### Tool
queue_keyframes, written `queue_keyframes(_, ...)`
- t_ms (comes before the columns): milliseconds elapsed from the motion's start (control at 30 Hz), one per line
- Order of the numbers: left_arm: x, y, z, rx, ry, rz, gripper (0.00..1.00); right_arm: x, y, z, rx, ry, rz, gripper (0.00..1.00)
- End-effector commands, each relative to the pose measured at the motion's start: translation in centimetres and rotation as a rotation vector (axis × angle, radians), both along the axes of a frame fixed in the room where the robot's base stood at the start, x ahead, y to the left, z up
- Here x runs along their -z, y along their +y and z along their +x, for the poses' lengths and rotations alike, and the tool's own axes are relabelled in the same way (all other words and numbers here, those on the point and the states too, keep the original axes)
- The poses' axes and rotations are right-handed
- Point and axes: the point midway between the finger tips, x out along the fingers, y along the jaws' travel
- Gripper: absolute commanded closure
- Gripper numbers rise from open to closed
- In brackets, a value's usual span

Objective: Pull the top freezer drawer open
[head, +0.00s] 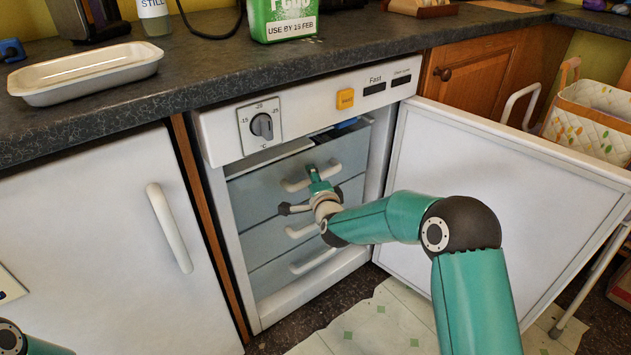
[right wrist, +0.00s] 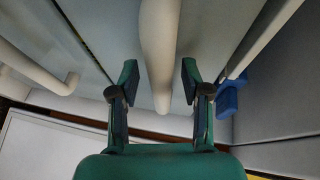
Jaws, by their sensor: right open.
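The freezer stands under the counter with its white door swung open to the right. Its top drawer (head: 262,187) has a pale blue-grey front and a white bar handle (head: 292,185). The drawer looks pushed in. My right gripper (head: 316,174) is open at this handle. In the right wrist view, the handle (right wrist: 160,40) runs between the two spread fingers of my right gripper (right wrist: 159,72), with a gap on either side. My right arm hides part of the drawer fronts. My left gripper is out of view.
Lower drawers with white handles (head: 312,262) are below. A closed white door (head: 100,240) is at left. The counter (head: 210,70) overhangs and holds a white tray (head: 85,72) and a green carton (head: 283,18).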

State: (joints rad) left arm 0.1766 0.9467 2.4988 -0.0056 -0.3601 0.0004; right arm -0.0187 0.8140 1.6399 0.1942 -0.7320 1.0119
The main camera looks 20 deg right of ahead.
Motion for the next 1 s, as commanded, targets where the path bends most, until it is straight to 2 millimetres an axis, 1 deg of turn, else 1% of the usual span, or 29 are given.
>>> queue_keyframes(133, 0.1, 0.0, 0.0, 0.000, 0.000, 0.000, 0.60, 0.1, -0.1, 0.5, 0.000, 0.000, 0.000, 0.53)
queue_keyframes(367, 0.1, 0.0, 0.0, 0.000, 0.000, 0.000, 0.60, 0.1, -0.1, 0.6, 0.001, 0.000, 0.000, 0.53)
queue_keyframes(400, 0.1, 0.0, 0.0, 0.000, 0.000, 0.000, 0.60, 0.1, -0.1, 0.6, 0.001, 0.000, 0.000, 0.55)
queue_keyframes(467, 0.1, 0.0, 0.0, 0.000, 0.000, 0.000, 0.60, 0.1, -0.1, 0.5, 0.001, 0.000, 0.000, 0.65)
queue_keyframes(600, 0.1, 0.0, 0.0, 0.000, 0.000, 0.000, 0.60, 0.1, -0.1, 0.5, 0.001, 0.001, 0.000, 0.89)
queue_keyframes(667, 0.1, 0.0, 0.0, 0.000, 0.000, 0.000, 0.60, 0.1, -0.1, 0.5, 0.001, 0.001, 0.000, 0.99)
queue_keyframes(700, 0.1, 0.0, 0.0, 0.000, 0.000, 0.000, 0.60, 0.2, -0.1, 0.5, 0.001, 0.001, 0.000, 1.00)
queue_keyframes(900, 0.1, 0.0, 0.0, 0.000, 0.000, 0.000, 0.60, 0.2, -0.1, 0.5, 0.001, 0.002, 0.000, 1.00)
queue_keyframes(933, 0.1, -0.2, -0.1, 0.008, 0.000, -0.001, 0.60, 0.2, -1.6, 0.5, 0.007, 0.002, -0.001, 1.00)
queue_keyframes(1000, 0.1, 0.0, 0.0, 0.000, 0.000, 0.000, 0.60, 0.2, -0.8, 0.5, 0.004, 0.003, 0.000, 1.00)
